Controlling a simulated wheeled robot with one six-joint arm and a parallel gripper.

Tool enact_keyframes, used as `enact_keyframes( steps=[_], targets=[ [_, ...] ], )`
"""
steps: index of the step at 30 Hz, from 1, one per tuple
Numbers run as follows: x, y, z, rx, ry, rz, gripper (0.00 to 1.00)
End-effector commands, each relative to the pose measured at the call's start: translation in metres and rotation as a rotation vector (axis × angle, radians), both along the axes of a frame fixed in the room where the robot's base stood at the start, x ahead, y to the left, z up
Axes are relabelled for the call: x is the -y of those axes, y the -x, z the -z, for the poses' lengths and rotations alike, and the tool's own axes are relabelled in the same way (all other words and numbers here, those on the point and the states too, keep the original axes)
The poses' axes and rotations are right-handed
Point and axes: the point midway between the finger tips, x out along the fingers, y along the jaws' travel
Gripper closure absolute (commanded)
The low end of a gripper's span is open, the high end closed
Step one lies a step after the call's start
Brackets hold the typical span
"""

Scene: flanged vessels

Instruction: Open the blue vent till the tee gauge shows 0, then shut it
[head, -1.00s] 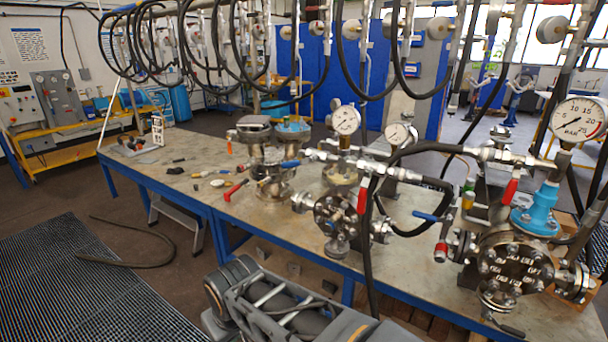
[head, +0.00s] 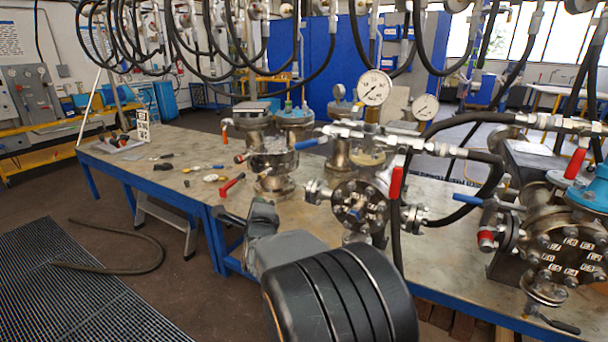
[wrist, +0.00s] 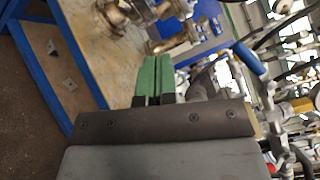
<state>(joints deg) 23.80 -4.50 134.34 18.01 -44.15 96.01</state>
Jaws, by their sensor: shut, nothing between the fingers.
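A blue lever handle (head: 312,143) points left from the pipe tee on the middle vessel. A blue handle (wrist: 250,58) also shows in the wrist view, right of my gripper and apart from it. A white dial gauge (head: 374,88) stands above the tee, with a second gauge (head: 425,107) to its right; their readings are too small to tell. Another blue lever (head: 475,201) sits at the right vessel. My gripper (wrist: 152,60) has green fingers, shut together and empty. In the head view my arm stands before the bench, and I cannot make out the fingertips.
A red lever (head: 397,180) hangs below the tee, beside a black hose. The flanged vessel (head: 358,203) stands below, another (head: 565,235) at right. A loose red-handled tool (head: 232,185) lies on the bench (head: 205,160). Black hoses hang overhead.

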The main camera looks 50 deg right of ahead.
Motion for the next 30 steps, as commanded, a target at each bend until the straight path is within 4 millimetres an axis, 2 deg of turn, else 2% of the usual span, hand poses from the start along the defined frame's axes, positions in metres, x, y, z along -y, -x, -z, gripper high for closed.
enact_keyframes(
  steps=[1, 3, 6, 12, 19, 30],
  targets=[
    [0.021, 0.007, 0.01, 0.133, -0.044, 0.063, 1.0],
    [0.042, 0.018, 0.007, 0.321, -0.09, 0.123, 1.0],
    [0.064, 0.035, 0.006, 0.539, -0.123, 0.172, 1.0],
    [0.084, 0.059, 0.003, 0.799, -0.136, 0.197, 1.0],
    [0.103, 0.059, -0.011, 0.874, -0.133, 0.196, 1.0],
    [0.155, 0.031, -0.047, 0.871, -0.133, 0.195, 1.0]
  ],
)
